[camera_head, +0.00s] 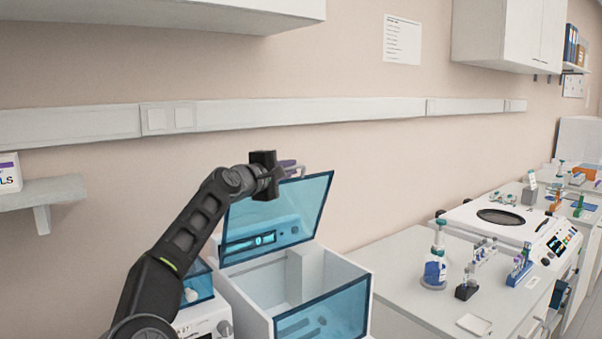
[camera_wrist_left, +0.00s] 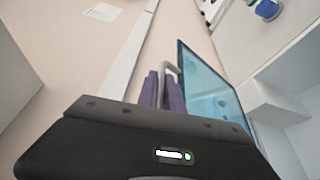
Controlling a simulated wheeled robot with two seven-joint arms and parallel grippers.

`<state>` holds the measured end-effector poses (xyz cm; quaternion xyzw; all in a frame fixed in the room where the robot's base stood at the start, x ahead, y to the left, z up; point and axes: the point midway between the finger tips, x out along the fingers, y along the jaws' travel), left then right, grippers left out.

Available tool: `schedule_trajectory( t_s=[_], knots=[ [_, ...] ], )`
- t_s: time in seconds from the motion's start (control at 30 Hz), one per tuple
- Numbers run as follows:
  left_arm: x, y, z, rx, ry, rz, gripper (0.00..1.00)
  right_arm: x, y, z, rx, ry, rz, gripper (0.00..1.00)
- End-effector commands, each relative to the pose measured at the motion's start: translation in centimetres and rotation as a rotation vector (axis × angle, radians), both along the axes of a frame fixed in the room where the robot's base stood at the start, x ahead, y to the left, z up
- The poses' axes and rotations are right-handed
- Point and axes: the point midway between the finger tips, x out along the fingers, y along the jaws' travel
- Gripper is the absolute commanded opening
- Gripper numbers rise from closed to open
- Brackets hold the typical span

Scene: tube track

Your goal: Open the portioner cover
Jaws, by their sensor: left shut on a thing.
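The portioner (camera_head: 258,290) is a white box on the counter, with a see-through blue cover (camera_head: 313,208) that stands raised and tilted back. Its white inside shows below the cover. My left gripper (camera_head: 290,168) is at the top left edge of the cover, its purple fingers shut on the cover's handle. In the left wrist view the purple fingers (camera_wrist_left: 163,90) close around a grey bar-shaped handle (camera_wrist_left: 166,67), and the blue cover (camera_wrist_left: 208,90) extends to the right. My right gripper is in neither view.
A smaller device with a blue lid (camera_head: 197,287) stands left of the portioner, behind my left arm. A bottle (camera_head: 435,270) and small racks (camera_head: 519,268) stand on the counter at right. A wall shelf (camera_head: 60,195) is at left. A wall cabinet (camera_head: 200,12) hangs above.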

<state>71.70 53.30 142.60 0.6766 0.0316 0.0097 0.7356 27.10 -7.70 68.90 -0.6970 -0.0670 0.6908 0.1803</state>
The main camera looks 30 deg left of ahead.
Motion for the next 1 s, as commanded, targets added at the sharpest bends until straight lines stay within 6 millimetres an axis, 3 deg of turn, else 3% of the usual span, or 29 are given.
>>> schedule_trajectory(
  t_s=[0.37,0.4,0.63,1.0],
  knots=[
    [0.03,0.04,-0.01,-0.001,0.001,-0.003,0.0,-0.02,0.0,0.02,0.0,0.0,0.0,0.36],
    [0.03,0.04,-0.02,-0.001,0.001,-0.003,0.12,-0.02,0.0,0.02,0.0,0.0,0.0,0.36],
    [0.02,0.07,-0.01,0.0,0.001,-0.002,0.31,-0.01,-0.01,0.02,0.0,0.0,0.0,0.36],
    [-0.21,0.15,-0.09,0.0,0.0,0.0,0.33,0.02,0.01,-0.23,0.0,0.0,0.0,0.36]
  ],
)
